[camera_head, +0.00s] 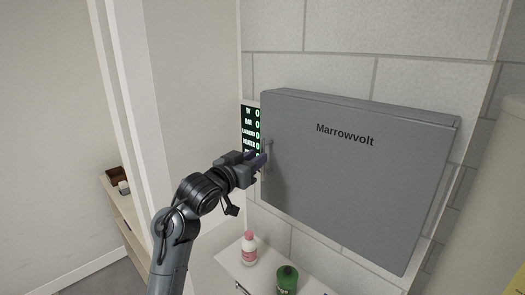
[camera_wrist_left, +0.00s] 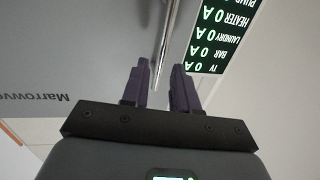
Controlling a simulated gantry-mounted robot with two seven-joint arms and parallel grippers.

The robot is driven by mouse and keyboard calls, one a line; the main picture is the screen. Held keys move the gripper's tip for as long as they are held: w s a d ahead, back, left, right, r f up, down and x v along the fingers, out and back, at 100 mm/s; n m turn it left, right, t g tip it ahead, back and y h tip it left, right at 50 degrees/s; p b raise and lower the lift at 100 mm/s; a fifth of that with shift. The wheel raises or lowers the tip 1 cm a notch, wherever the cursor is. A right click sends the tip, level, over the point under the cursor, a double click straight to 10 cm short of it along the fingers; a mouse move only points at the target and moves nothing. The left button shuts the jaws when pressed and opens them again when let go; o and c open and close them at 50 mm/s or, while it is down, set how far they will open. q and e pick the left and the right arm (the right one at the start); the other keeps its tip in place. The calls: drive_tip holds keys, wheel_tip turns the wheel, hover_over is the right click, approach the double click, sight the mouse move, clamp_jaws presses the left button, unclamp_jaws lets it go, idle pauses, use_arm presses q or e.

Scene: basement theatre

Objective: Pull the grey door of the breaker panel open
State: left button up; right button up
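The grey door (camera_head: 350,180) of the breaker panel, marked "Marrowvolt", looks closed on the block wall in the head view. A thin metal handle (camera_head: 268,150) stands upright near its left edge. The door also fills the left of the left wrist view (camera_wrist_left: 70,50), with the handle (camera_wrist_left: 168,35) as a shiny bar. My left gripper (camera_head: 261,159) is at the handle. In the left wrist view its dark purple fingers (camera_wrist_left: 161,72) are apart, with the bar's near end between them and a gap showing on each side. My right gripper is in neither view.
A lit green display (camera_head: 250,130) is on the wall just left of the door. A pale rounded column (camera_head: 500,200) stands at the right. A low shelf (camera_head: 125,215) is at the left.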

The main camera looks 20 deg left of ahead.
use_arm(q)
drive_tip(key=shift+p+x, duration=0.5)
drive_tip(key=shift+x, duration=1.7)
clamp_jaws()
